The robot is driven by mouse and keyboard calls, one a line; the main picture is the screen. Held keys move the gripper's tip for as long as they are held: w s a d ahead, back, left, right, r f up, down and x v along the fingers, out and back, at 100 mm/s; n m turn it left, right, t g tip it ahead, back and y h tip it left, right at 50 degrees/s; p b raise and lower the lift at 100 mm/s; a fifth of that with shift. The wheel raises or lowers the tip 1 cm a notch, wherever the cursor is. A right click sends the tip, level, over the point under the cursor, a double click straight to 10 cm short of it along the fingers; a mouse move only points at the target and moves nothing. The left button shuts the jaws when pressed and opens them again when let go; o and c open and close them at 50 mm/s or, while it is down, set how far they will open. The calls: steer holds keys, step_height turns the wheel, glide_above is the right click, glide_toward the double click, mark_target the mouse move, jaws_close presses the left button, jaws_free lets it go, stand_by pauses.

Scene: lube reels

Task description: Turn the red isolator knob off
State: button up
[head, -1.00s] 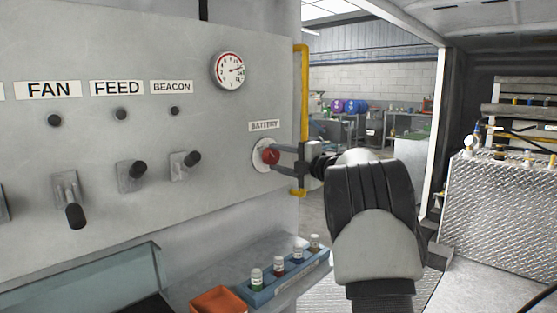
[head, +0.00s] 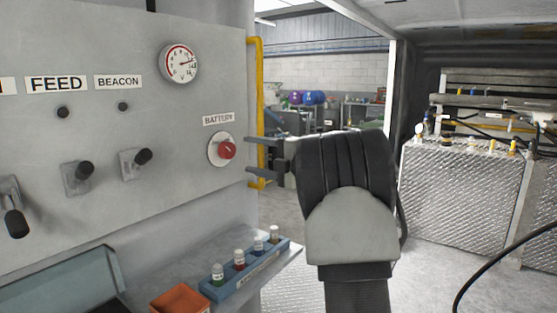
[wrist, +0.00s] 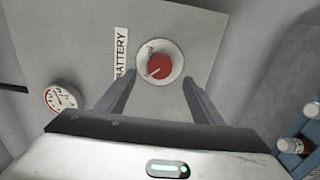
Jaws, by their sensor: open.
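The red isolator knob (head: 227,151) sits on a round white plate (head: 215,147) under the BATTERY label (head: 218,119), near the right edge of the grey panel. My gripper (head: 250,156) is open and empty, just right of the knob and apart from it. In the wrist view the red knob (wrist: 159,66) lies ahead, between the lines of my two open fingers (wrist: 157,90), with a gap before it. The knob has a pale mark on its face.
The panel holds black toggle levers (head: 137,161) and a round gauge (head: 179,63). A yellow pipe (head: 258,110) runs up the panel's right edge. Below, a shelf carries a blue rack (head: 245,269) of small bottles and an orange box (head: 180,299). Open floor lies to the right.

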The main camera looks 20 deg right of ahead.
steer(key=v, duration=0.9)
steer(key=shift+s+d+p, duration=0.15)
steer(key=shift+s+p, duration=0.15)
steer(key=shift+p, duration=0.05)
steer(key=s+a+r+m+t+h+p, duration=0.2)
steer(key=s+r+m+t+h, duration=0.15)
steer(key=r+m+h, duration=0.8)
steer(key=s+a+f+m+g+y, duration=0.1)
steer(key=s+a+f+m+g, duration=0.4)
steer(key=s+f, duration=0.45)
steer(key=s+a+f+m+g+y+b, duration=0.1)
steer(key=s+a+f+m+g, duration=0.25)
steer(key=s+a+f, duration=0.6)
steer(key=s+a+f+m+g+y, duration=0.1)
steer(key=s+a+f+m+g, duration=0.35)
steer(key=s, duration=0.95)
step_height(320, 180, up, 23)
steer(key=d+p, duration=0.1)
steer(key=p, duration=2.2)
steer(key=shift+w+d+f+p, duration=0.2)
steer(key=shift+w+d+p, duration=0.15)
steer(key=shift+w, duration=0.15)
